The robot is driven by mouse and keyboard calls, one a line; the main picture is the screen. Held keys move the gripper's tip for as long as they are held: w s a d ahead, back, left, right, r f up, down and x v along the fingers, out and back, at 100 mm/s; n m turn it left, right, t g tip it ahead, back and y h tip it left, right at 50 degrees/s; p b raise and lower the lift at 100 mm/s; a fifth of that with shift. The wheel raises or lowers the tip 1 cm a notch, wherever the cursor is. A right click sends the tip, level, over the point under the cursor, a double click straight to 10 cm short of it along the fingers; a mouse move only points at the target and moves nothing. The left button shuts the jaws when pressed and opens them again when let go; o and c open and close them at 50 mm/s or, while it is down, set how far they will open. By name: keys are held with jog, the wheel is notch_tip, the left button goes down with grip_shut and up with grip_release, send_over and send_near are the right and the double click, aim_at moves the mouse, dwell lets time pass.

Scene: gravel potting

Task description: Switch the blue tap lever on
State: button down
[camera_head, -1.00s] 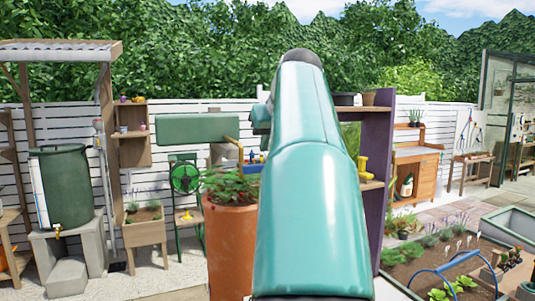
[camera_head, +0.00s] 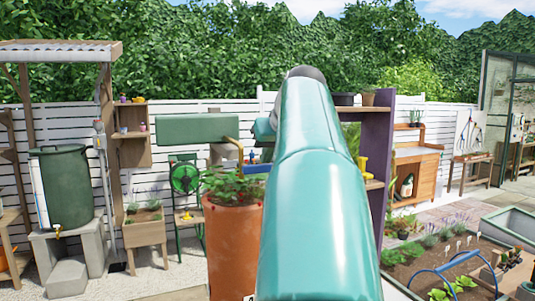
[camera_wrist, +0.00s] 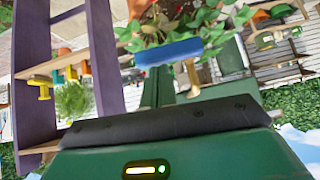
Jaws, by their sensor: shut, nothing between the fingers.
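Small blue spots (camera_head: 251,157) show left of my arm in the head view, above a larger blue piece (camera_head: 257,169) behind the potted plant. They are too small to tell whether one is the tap lever. My gripper (camera_wrist: 165,122) is shut and empty in the wrist view, its dark front edge above the green housing. A blue bar-shaped piece (camera_wrist: 168,50) shows beyond it, in front of the plant. I cannot tell whether it is the lever or whether the gripper touches it.
A terracotta pot (camera_head: 233,245) with a leafy plant stands close on the left. A purple shelf unit (camera_head: 376,150) stands right of my arm, and its side (camera_wrist: 106,50) is at left in the wrist view. A green barrel (camera_head: 62,190) stands on blocks further left.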

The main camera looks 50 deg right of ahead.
jog(key=shift+d+f+y, duration=0.15)
jog(key=shift+y, duration=0.15)
notch_tip(320, 180, down, 7)
jog(key=m+t+y, duration=0.7)
jog(key=shift+t, duration=0.3)
jog(key=shift+s+d, duration=0.1)
dwell(0.4)
